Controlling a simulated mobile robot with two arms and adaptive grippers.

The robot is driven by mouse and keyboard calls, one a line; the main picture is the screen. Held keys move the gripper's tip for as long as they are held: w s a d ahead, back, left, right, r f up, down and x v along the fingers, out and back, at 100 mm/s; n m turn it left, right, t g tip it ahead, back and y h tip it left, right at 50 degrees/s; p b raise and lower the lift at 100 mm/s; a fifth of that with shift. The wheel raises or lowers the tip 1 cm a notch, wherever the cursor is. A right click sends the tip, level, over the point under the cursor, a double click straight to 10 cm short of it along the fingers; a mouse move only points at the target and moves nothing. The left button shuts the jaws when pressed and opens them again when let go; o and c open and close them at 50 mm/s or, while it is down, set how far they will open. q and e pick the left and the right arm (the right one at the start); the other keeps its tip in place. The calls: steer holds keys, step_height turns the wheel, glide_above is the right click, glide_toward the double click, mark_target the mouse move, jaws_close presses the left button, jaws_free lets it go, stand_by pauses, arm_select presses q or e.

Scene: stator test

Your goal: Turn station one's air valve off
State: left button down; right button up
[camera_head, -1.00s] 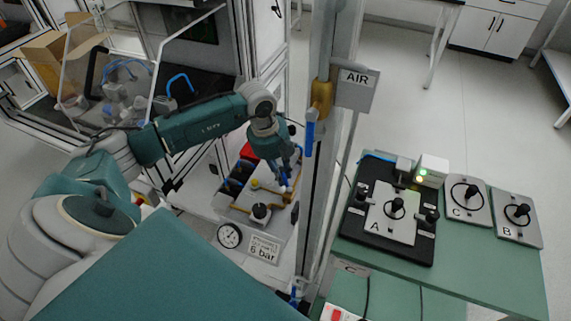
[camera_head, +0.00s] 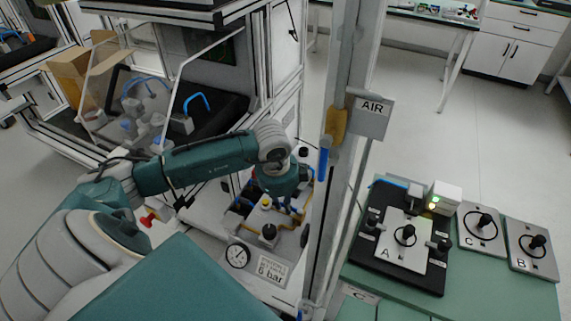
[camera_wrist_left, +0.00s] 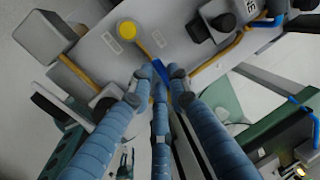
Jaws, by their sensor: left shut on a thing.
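My left gripper (camera_head: 286,208) reaches down over a pale panel with yellow pipes (camera_head: 222,222) beside the post. In the left wrist view its three blue-grey ribbed fingers (camera_wrist_left: 160,84) are closed around a small blue lever (camera_wrist_left: 158,68) at the panel's edge. A yellow pipe leads to that lever. The fingers partly hide the lever, so its exact angle is hard to tell. My right gripper is not in view.
A gauge (camera_head: 238,257) and a 6 bar plate (camera_head: 270,270) are at the panel's front. The upright post (camera_head: 345,60) stands close right of my gripper. Right of it is a green bench (camera_head: 480,285) with plates A, B and C. A machine cabinet stands behind my arm.

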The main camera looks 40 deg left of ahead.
arm_select(q)
steer(key=shift+s+n, duration=0.2)
steer(key=shift+n, duration=0.3)
steer(key=c, duration=1.6)
jaws_free()
steer(key=shift+c, duration=0.2)
step_height(320, 180, up, 12)
steer(key=s, duration=0.2)
steer(key=shift+s+d, duration=0.15)
steer(key=shift+d, duration=0.2)
steer(key=shift+f, duration=0.15)
